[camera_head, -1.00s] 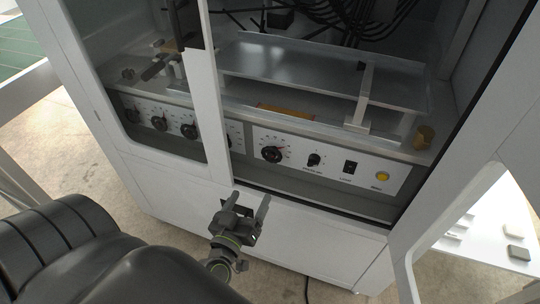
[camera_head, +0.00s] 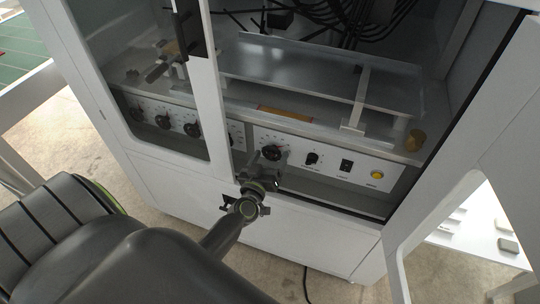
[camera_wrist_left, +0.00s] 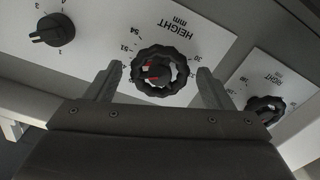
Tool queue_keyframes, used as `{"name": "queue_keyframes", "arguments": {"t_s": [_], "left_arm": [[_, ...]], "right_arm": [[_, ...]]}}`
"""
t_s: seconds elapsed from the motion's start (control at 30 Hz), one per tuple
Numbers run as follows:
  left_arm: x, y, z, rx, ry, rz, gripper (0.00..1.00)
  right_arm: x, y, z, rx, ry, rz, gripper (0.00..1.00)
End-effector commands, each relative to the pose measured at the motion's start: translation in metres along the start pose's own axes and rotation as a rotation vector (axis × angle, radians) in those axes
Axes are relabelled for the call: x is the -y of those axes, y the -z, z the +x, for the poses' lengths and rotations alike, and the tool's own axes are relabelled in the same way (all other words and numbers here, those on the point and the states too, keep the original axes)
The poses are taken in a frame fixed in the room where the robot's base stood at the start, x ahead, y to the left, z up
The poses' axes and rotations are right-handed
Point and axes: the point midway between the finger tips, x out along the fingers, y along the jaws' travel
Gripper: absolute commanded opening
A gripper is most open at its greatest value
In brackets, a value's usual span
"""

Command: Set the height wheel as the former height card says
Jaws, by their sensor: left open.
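The height wheel is a black knurled knob (camera_wrist_left: 160,76) with a red pointer mark, on a white panel marked HEIGHT mm, in the left wrist view. It also shows in the head view (camera_head: 271,153), just above my gripper. My left gripper (camera_wrist_left: 157,82) is open, with one finger on each side of the wheel; I cannot tell whether either finger touches it. In the head view the left gripper (camera_head: 265,163) reaches up to the panel. The former height card is not identifiable in these frames. My right gripper is not in view.
A RIGHT wheel (camera_wrist_left: 265,109) sits nearby behind the door frame (camera_head: 213,110). A metal tray (camera_head: 310,75) lies above the panel.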

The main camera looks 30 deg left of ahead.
Motion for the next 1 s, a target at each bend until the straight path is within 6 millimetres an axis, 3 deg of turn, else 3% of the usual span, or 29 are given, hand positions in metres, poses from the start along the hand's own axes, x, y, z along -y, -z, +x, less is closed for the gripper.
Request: {"name": "queue_keyframes", "arguments": {"t_s": [0.4, 0.73, 1.0], "left_arm": [[0.0002, 0.0001, 0.0077, 0.000, 0.000, 0.000, 0.75], [0.0001, 0.0001, 0.0074, 0.000, 0.000, 0.000, 0.32], [0.0001, 0.0002, 0.0073, 0.001, 0.000, -0.024, 0.31]], "right_arm": [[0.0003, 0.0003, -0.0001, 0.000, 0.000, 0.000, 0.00], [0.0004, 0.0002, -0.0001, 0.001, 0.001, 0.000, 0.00], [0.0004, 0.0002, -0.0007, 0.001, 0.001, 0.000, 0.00]]}}
